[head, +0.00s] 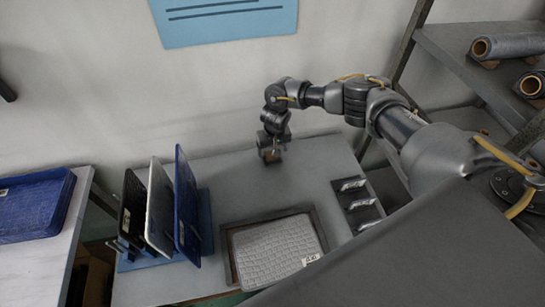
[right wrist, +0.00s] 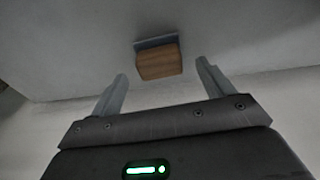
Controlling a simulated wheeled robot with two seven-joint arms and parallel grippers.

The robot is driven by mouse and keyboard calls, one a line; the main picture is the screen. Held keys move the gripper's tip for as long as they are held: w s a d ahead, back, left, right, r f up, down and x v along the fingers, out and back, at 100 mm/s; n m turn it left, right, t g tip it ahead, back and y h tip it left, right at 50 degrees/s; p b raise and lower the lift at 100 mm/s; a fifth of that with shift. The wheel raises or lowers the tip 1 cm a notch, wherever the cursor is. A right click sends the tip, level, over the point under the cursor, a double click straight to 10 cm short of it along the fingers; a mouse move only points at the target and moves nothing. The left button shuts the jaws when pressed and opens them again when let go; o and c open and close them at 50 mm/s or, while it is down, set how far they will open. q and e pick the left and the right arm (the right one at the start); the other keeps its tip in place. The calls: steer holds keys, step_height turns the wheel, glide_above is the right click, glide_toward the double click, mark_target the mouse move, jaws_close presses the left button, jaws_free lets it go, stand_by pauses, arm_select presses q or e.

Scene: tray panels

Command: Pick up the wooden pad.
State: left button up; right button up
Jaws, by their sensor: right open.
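The wooden pad (right wrist: 158,64) is a small brown block with a grey-blue piece along its far edge. In the right wrist view it lies ahead of my right gripper (right wrist: 162,70), roughly centred between the two fingertips and apart from them. The fingers are spread and nothing is between them. In the head view my right gripper (head: 271,151) points down over the back of the grey table, near the wall. A brownish patch shows at its tip, too small to tell apart from the gripper. My left gripper is out of view.
Upright panels (head: 187,205) stand in a blue rack (head: 205,222) at left. Several small metal-handled pieces (head: 360,203) line the right edge. A blue tray (head: 35,205) sits on the left table.

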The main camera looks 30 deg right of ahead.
steer(key=shift+w+f, duration=0.15)
steer(key=shift+f, duration=0.8)
steer(key=shift+w+f, duration=0.15)
steer(key=shift+f, duration=0.8)
steer(key=c, duration=0.9)
steer(key=shift+r, duration=0.15)
steer(key=shift+r, duration=0.3)
step_height(320, 180, up, 3)
steer(key=shift+a+f+b, duration=0.1)
steer(key=shift+f+b, duration=0.1)
steer(key=shift+b, duration=0.1)
steer(key=s+a+r+p, duration=0.2)
steer(key=s+a+r, duration=0.6)
steer(key=a, duration=0.3)
steer(key=shift+r, duration=0.8)
steer(key=shift+a, duration=0.1)
